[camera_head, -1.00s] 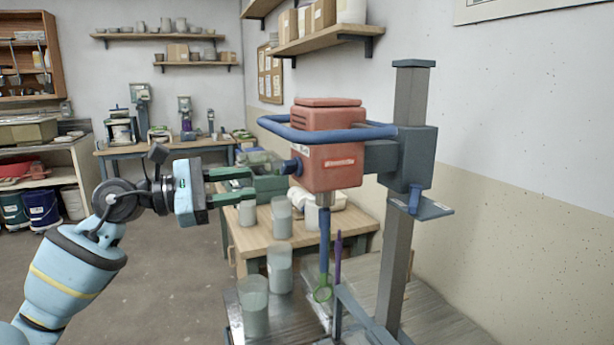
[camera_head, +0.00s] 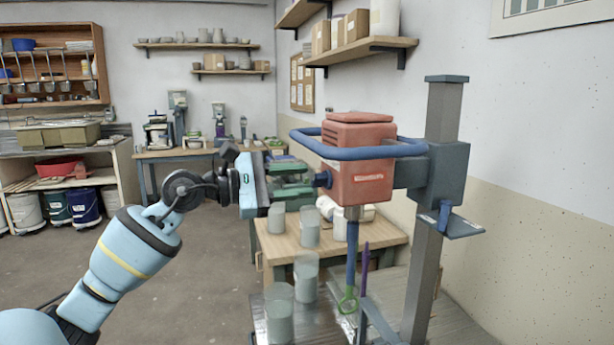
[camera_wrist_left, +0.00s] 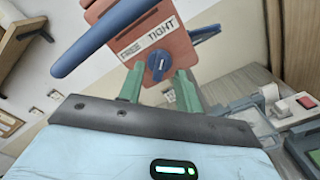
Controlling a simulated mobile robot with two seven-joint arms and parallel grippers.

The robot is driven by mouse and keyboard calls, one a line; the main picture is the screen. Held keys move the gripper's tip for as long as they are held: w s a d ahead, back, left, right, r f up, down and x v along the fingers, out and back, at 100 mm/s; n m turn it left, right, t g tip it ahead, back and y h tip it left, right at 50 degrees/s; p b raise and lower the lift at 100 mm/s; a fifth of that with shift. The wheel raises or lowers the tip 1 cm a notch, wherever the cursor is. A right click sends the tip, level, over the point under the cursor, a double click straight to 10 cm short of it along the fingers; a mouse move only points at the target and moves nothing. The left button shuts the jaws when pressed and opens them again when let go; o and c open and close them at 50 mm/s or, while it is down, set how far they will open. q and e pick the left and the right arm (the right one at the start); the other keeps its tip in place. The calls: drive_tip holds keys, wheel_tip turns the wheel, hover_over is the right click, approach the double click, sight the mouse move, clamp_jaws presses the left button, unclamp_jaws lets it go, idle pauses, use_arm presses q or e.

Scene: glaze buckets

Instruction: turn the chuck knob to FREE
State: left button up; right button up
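The chuck knob is a blue round knob (camera_head: 322,179) on the left side of the red mixer head (camera_head: 360,165). In the left wrist view the knob (camera_wrist_left: 158,66) sits on the red housing beside a white label plate (camera_wrist_left: 150,38) reading FREE and TIGHT. I cannot tell for sure which word the knob points at. My left gripper (camera_head: 307,180) is open, its green fingers reaching toward the knob from the left. In the left wrist view the fingers (camera_wrist_left: 159,84) stand apart, one on each side below the knob, with no clear contact. My right gripper is not in view.
A blue guard bar (camera_head: 330,148) loops around the mixer head. The grey column (camera_head: 425,270) stands to its right. A shaft with a green end (camera_head: 348,300) hangs under the head.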

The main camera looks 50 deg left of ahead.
sight(321, 180)
use_arm(q)
drive_tip(key=shift+p+x, duration=0.4)
drive_tip(key=shift+x, duration=0.95)
drive_tip(key=shift+c, duration=0.2)
clamp_jaws()
